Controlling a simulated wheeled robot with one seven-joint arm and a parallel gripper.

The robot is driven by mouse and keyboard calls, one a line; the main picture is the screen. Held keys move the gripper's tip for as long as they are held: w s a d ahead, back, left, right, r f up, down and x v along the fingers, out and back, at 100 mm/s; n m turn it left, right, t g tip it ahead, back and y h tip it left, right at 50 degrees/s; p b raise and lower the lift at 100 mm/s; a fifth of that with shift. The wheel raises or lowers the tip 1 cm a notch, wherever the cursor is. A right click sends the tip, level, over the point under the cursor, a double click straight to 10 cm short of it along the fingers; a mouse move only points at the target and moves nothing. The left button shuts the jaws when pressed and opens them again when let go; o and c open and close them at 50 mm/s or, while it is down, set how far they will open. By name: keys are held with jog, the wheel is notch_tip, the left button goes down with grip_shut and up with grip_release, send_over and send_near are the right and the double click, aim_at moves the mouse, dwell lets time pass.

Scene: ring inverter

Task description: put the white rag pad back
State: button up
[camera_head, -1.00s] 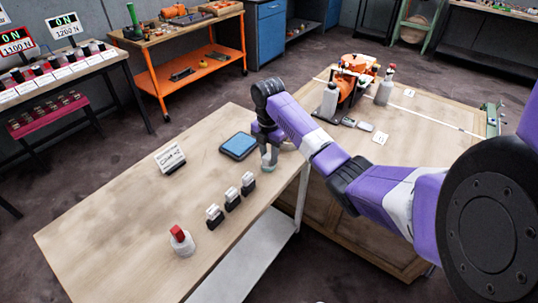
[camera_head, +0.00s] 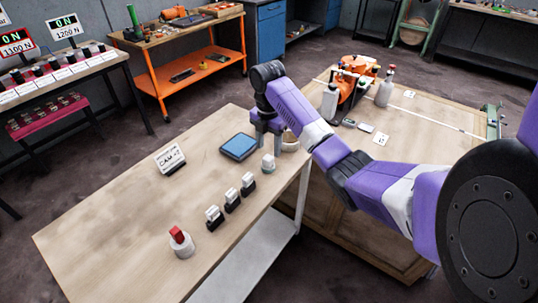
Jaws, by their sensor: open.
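A small white block on a pale grey-green base (camera_head: 268,163) stands upright near the table's right edge; it looks like the white rag pad, though it is too small to be sure. My gripper (camera_head: 267,146) is open, just behind and above it, and appears apart from it. Three similar white-topped blocks on black bases stand in a slanted row: the near one (camera_head: 214,217), the middle one (camera_head: 232,201) and the far one (camera_head: 248,185). A blue pad on a dark tray (camera_head: 239,146) lies left of my gripper.
The wooden table (camera_head: 120,220) is mostly clear on its left. A red-topped white pot (camera_head: 180,243) stands at the front and a sign card (camera_head: 170,158) at the left. A round pale dish (camera_head: 290,144) is partly hidden by my arm.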

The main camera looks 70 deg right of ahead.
aim_at(269, 157)
notch_tip(269, 157, up, 7)
jog(key=p, duration=0.3)
dwell(0.5)
